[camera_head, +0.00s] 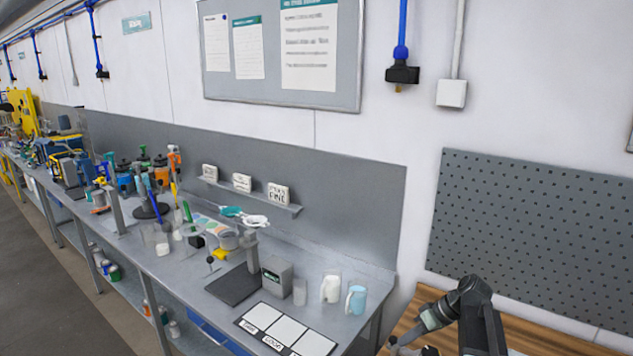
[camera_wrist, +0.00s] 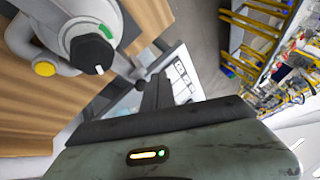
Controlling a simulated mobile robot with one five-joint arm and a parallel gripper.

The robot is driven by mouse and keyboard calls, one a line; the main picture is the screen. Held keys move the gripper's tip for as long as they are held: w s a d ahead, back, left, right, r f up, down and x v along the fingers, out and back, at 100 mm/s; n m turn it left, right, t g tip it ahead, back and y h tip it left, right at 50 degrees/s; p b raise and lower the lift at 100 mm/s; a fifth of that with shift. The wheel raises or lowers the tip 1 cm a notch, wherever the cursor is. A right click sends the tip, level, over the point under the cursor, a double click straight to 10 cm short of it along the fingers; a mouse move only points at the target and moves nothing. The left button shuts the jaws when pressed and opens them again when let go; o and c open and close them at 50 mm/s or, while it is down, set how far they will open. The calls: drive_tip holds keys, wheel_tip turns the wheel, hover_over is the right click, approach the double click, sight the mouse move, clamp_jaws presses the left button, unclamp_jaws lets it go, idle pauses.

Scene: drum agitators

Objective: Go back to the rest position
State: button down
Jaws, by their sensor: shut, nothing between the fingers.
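My arm (camera_head: 470,305) is folded low at the right of the head view, above a wooden top. My gripper (camera_wrist: 156,92) shows in the wrist view as dark fingers brought together, with nothing between them. The fingers stand clear of the bench. In the head view I cannot make out the fingertips.
A long grey bench (camera_head: 225,305) runs along the wall to the left, crowded with agitators, cups and tools. A white-panelled mat (camera_head: 285,330) and two jugs (camera_head: 356,298) stand near its right end. A pegboard (camera_head: 530,235) hangs behind my arm. A wooden surface (camera_head: 545,343) lies beneath it.

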drive_tip(key=s+a+f+h+b, duration=0.1)
drive_tip(key=s+a+f+b, duration=0.2)
drive_tip(key=a+f, duration=0.1)
drive_tip(key=s+a+f+g+h+b, duration=0.1)
drive_tip(key=s+a+f+h+b, duration=0.1)
drive_tip(key=f, duration=0.4)
drive_tip(key=s+a+f+g+h+b, duration=0.1)
drive_tip(key=s+a+f+b, duration=0.2)
drive_tip(key=a+f+b, duration=0.2)
drive_tip(key=shift+s+a+f+m+h, duration=0.1)
drive_tip(key=shift+s+a+m+h, duration=0.1)
drive_tip(key=shift+a, duration=0.25)
drive_tip(key=shift+s+a+m+h, duration=0.2)
drive_tip(key=shift+a, duration=0.2)
drive_tip(key=d+m+h, duration=0.1)
drive_tip(key=d+m, duration=0.1)
drive_tip(key=s+d+m+h, duration=0.1)
drive_tip(key=d+m, duration=0.1)
drive_tip(key=shift+s+d+m+p, duration=0.2)
drive_tip(key=shift+d+m+p, duration=0.1)
drive_tip(key=shift+d+p, duration=0.1)
drive_tip(key=shift+w+a+m, duration=0.1)
drive_tip(key=shift+a+m, duration=0.2)
drive_tip(key=shift+m, duration=0.1)
